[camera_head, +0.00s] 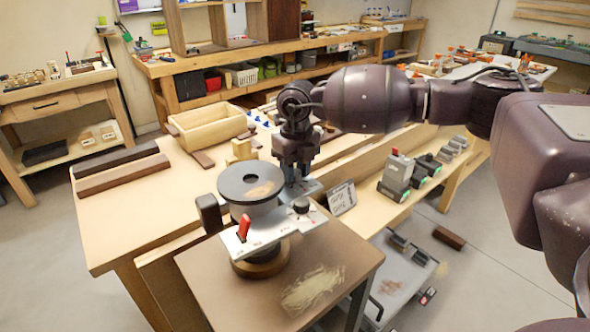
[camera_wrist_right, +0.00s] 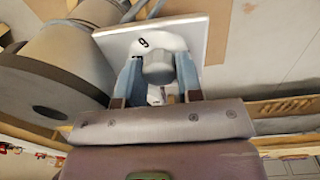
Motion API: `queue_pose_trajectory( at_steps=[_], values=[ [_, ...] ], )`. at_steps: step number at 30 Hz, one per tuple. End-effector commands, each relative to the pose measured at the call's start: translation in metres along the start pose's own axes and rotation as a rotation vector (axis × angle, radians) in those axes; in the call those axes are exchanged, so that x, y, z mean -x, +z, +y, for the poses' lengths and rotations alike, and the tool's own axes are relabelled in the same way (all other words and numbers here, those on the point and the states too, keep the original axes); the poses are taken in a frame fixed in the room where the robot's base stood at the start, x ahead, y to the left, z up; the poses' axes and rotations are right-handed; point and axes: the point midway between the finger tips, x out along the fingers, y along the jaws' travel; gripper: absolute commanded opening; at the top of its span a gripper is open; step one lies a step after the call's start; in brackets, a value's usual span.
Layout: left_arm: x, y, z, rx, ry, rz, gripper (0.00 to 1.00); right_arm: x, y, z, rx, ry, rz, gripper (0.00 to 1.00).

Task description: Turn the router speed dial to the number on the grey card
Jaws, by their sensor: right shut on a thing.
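The router (camera_head: 265,215) stands upright on the bench corner, with a dark round disc on top and a pale front panel carrying a red lever (camera_head: 243,228) and a black knob (camera_head: 301,205). In the right wrist view my gripper (camera_wrist_right: 160,80) is shut on a grey knob, the speed dial (camera_wrist_right: 157,67), in front of a white plate (camera_wrist_right: 200,35) marked "9". The dial's pointer cannot be made out. The card (camera_head: 342,198) stands right of the gripper; its writing is too small to read. My left gripper is out of view.
A wooden box (camera_head: 212,128) and dark wood bars (camera_head: 122,170) lie on the bench to the left. Grey and green devices (camera_head: 396,175) stand on the ledge to the right. Wood shavings (camera_head: 313,290) lie on the brown front surface.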

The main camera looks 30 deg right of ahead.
Motion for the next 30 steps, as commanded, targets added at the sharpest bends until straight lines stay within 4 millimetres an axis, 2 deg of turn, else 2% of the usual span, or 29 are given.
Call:
queue_pose_trajectory(
  at_steps=[8,13,30],
  values=[
    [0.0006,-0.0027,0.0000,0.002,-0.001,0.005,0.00,0.0008,0.0000,0.0001,0.042,0.000,0.002,0.10],
    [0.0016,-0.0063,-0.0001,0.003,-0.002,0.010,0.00,0.0014,0.0001,0.0006,0.131,0.002,0.005,0.10],
    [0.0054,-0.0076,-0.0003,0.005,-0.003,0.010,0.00,0.0008,0.0008,0.0006,0.649,0.001,0.027,0.10]
  ],
)
